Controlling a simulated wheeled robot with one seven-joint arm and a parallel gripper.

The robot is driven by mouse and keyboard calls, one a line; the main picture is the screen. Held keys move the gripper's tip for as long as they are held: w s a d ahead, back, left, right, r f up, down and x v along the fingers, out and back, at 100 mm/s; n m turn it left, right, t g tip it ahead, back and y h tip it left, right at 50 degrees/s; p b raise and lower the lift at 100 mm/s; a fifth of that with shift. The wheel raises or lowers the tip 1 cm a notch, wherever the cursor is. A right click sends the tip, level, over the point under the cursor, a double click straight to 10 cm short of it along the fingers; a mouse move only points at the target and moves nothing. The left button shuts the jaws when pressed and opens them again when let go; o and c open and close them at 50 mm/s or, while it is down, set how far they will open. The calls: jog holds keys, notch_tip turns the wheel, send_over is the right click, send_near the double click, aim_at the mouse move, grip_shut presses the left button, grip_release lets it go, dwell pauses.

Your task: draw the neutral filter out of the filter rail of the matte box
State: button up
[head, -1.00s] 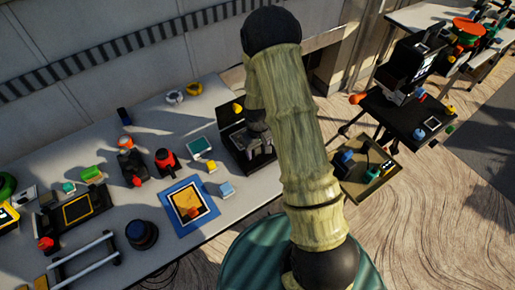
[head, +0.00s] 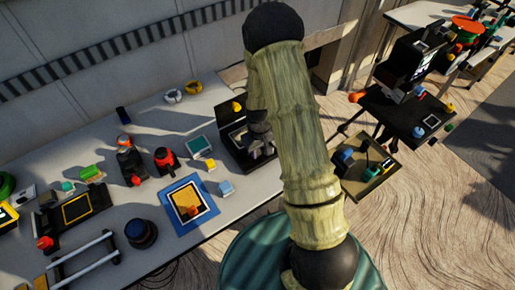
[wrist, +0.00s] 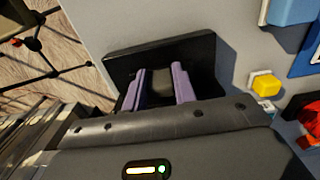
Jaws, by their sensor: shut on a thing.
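The black unit at the table's right end, which I take to be the matte box (head: 232,139), is partly hidden by my arm in the head view. In the wrist view, a black plate-like part (wrist: 122,62) of it lies beyond my fingers. My gripper (wrist: 157,76) has two purple fingers, shut on a dark grey piece (wrist: 160,86) between them, seemingly the neutral filter. I cannot tell how far it sits in the rail. In the head view my gripper (head: 262,138) is small and dark, close over the black unit.
A yellow block (wrist: 265,82) and a light blue block (wrist: 291,10) lie beside the black unit. A blue mat (head: 168,200) is on the table. A small tray (head: 362,192) and a dark cart shelf (head: 398,118) stand to the right, past a floor gap.

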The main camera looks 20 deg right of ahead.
jog(key=shift+s+d, duration=0.3)
jog(key=shift+s, duration=0.6)
jog(key=shift+s+d, duration=0.25)
jog(key=shift+s, duration=0.6)
jog(key=shift+s, duration=0.1)
jog(key=shift+s+d+b, duration=0.2)
jog(key=shift+s+d, duration=0.05)
jog(key=shift+s, duration=0.5)
jog(key=shift+s+d+b, duration=0.2)
jog(key=shift+s+d, duration=0.1)
jog(key=shift+s, duration=0.5)
jog(key=shift+s+d+b, duration=0.2)
jog(key=shift+s+d, duration=0.05)
jog(key=shift+s, duration=0.5)
notch_tip(320, 180, up, 6)
jog(key=p, duration=0.5)
jog(key=shift+a, duration=0.15)
jog(key=shift+w+d, duration=0.1)
jog(key=shift+d, duration=0.15)
